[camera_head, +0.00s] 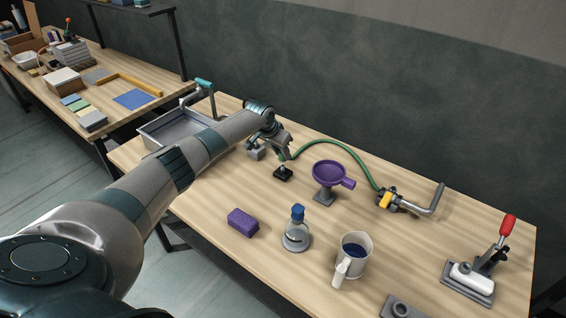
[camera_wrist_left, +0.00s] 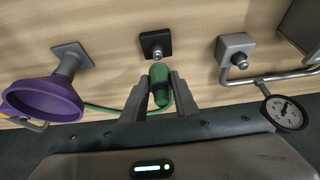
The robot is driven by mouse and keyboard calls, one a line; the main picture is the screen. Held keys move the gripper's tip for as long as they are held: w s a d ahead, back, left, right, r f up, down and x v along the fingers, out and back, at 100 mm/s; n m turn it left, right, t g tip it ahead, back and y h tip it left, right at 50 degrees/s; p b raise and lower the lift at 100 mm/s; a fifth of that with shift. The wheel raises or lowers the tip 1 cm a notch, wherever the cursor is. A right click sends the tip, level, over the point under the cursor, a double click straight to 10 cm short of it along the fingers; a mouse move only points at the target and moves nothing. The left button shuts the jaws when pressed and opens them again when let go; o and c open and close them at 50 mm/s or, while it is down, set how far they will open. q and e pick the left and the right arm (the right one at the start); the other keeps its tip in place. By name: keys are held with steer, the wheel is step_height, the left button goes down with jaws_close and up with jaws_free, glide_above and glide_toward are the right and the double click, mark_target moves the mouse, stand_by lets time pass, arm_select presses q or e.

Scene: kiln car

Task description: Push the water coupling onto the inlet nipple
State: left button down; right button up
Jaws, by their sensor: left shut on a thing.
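My left gripper (camera_head: 284,153) is shut on the green water coupling (camera_wrist_left: 160,84), which sits between its two fingers in the left wrist view (camera_wrist_left: 160,95). A small black block (camera_head: 283,174) on the table carries a short metal nipple (camera_wrist_left: 157,56). In the left wrist view the coupling's front end is in line with this nipple and very close to its tip; I cannot tell whether they touch. A grey block (camera_wrist_left: 235,46) with a similar metal nipple stands to the right of it. Nothing marks which nipple is the inlet. My right gripper is not in view.
A green hose (camera_head: 345,153) runs right to a valve with a yellow handle (camera_head: 385,200). A purple funnel (camera_head: 330,173) on a stand is close by. A gauge (camera_wrist_left: 286,113) and pipe are near the grey block. A sponge (camera_head: 242,222), flask (camera_head: 296,238) and mug (camera_head: 355,255) stand in front.

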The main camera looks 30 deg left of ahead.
arm_select(q)
steer(key=shift+r+p, duration=0.4)
steer(key=shift+r, duration=0.2)
steer(key=shift+r, duration=0.2)
